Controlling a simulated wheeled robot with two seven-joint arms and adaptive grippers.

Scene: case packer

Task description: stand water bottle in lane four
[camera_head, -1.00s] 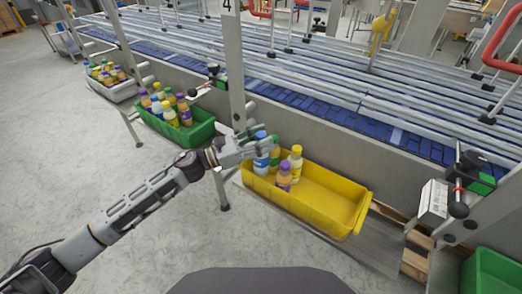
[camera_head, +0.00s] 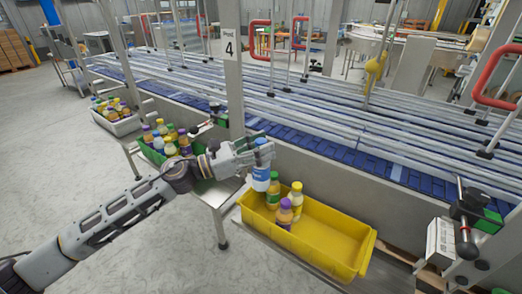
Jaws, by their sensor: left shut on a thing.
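My left gripper (camera_head: 250,153) is shut on the water bottle (camera_head: 261,179), which has a blue cap and a blue and white label. It holds the bottle upright above the left end of the yellow bin (camera_head: 326,236). The fingers hide part of the bottle's upper side. The conveyor lanes (camera_head: 335,108), long metal rails over a blue belt, run behind the bin. My right gripper is not in view.
Several bottles, including a purple-capped one (camera_head: 284,214), stand in the bin's left end. A green bin (camera_head: 152,154) and a grey bin (camera_head: 119,127) with bottles stand to the left. The metal post (camera_head: 236,95) and a black clamp (camera_head: 470,208) rise near the lanes.

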